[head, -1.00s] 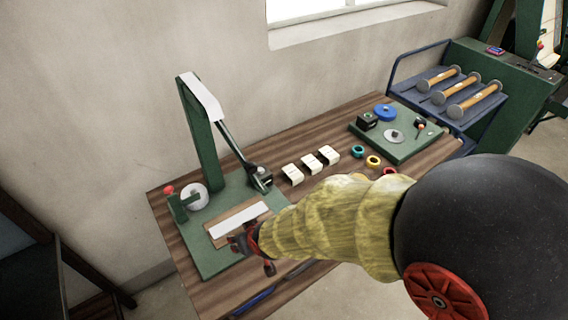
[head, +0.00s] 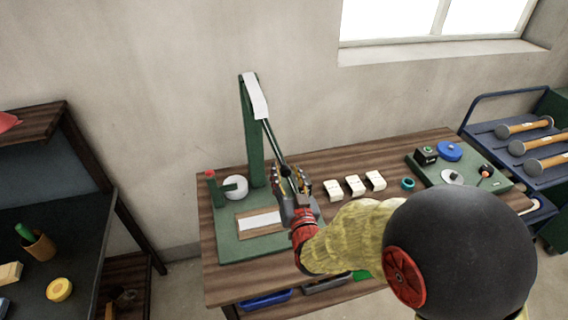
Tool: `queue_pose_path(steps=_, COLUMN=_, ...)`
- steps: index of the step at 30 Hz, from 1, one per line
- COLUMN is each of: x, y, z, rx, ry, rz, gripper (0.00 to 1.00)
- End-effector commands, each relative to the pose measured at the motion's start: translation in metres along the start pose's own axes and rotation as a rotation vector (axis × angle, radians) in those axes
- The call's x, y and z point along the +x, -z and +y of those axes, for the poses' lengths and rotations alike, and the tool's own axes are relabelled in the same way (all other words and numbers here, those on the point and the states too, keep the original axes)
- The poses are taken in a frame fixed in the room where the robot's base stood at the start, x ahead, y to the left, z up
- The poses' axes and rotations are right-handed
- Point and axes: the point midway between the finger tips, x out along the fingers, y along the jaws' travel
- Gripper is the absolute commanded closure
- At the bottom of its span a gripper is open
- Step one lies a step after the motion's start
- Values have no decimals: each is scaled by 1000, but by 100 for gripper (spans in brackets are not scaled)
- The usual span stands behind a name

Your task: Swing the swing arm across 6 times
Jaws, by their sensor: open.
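The swing arm (head: 274,144) is a thin dark rod. It slopes down to the right from the top of a green post (head: 250,135) with a white cap. The post stands on a green base plate (head: 225,245). My gripper (head: 289,181) is at the rod's lower end, above the right part of the plate. Its fingers are open and hide most of that end, so I cannot tell whether they touch it. A white strip on a wooden block (head: 259,222) lies on the plate, left of my gripper.
A white roll (head: 236,187) on a green stand is at the plate's left. Several cream blocks (head: 354,185) and a teal ring (head: 408,184) lie to the right. Beyond is a green board (head: 480,187) with a blue disc. A dark shelf (head: 90,230) stands left.

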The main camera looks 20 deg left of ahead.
Motion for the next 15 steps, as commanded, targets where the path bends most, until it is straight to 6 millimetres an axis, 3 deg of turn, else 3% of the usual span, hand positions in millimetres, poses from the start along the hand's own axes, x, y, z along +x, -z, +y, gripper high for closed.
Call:
queue_pose_path(steps=6, x=33, y=-1, z=0, rx=-1, ry=1, rz=0, gripper=57)
queue_pose_path(steps=15, x=48, y=0, z=0, rx=-1, ry=1, rz=-1, gripper=57)
